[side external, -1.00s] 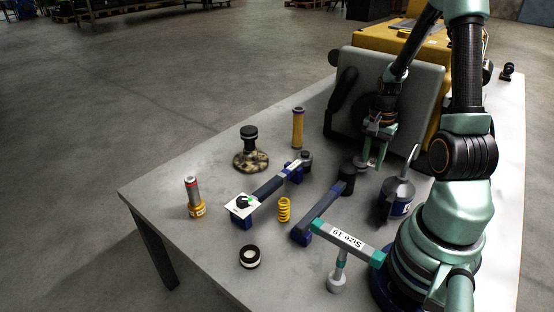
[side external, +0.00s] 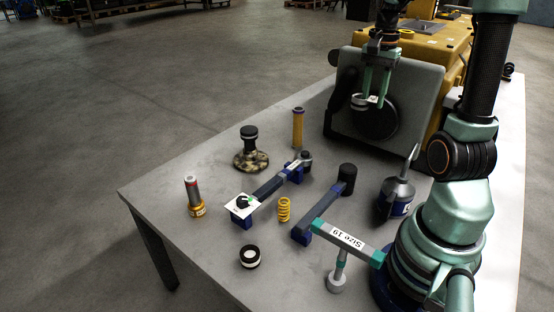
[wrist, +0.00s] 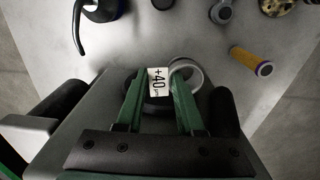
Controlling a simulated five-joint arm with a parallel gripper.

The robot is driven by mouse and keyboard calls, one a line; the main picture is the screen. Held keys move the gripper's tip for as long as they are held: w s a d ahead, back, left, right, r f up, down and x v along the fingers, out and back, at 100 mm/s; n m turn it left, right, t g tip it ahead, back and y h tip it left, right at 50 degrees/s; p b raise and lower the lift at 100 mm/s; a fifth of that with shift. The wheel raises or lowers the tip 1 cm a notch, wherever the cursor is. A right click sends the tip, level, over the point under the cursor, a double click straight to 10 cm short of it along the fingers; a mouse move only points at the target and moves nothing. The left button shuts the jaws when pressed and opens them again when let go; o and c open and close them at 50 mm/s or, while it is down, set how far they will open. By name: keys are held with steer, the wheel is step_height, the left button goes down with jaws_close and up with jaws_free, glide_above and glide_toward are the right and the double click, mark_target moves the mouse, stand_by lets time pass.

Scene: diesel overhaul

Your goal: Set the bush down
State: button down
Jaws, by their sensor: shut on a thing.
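My gripper (side external: 374,100) is raised above the table, in front of the upright grey panel. It is shut on the bush (side external: 358,102), a small silver-grey ring, which is held clear of the table. In the wrist view, the fingertips (wrist: 160,76) point away from the camera. The ring of the bush (wrist: 196,76) shows beside the right fingertip, and a white label reading "+40" (wrist: 158,84) sits between the tips. The fingers partly hide the bush, so the exact contact is unclear.
The grey panel (side external: 420,82) with a dark round disc stands right behind. On the table are a yellow tube (side external: 298,128), a black cylinder (side external: 347,176), an oil can (side external: 396,196), a yellow spring (side external: 284,210) and a "Size 19" bar (side external: 345,238).

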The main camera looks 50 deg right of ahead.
steer(key=w+a+r+n, duration=0.1)
steer(key=w+a, duration=0.5)
steer(key=w, duration=0.5)
steer(key=w+a+r+n, duration=0.1)
steer(key=w+a, duration=0.5)
steer(key=w, duration=0.6)
steer(key=w+a+f, duration=0.2)
steer(key=w+a, duration=0.2)
steer(key=a, duration=0.6)
steer(key=w+a+f, duration=0.1)
steer(key=w+a, duration=0.3)
steer(key=a, duration=0.7)
steer(key=shift+n, duration=0.3)
steer(key=f, duration=1.9)
steer(key=shift+w+d+f, duration=0.15)
steer(key=shift+w+f, duration=0.1)
steer(key=shift+f, duration=0.15)
steer(key=c, duration=0.5)
jaws_free()
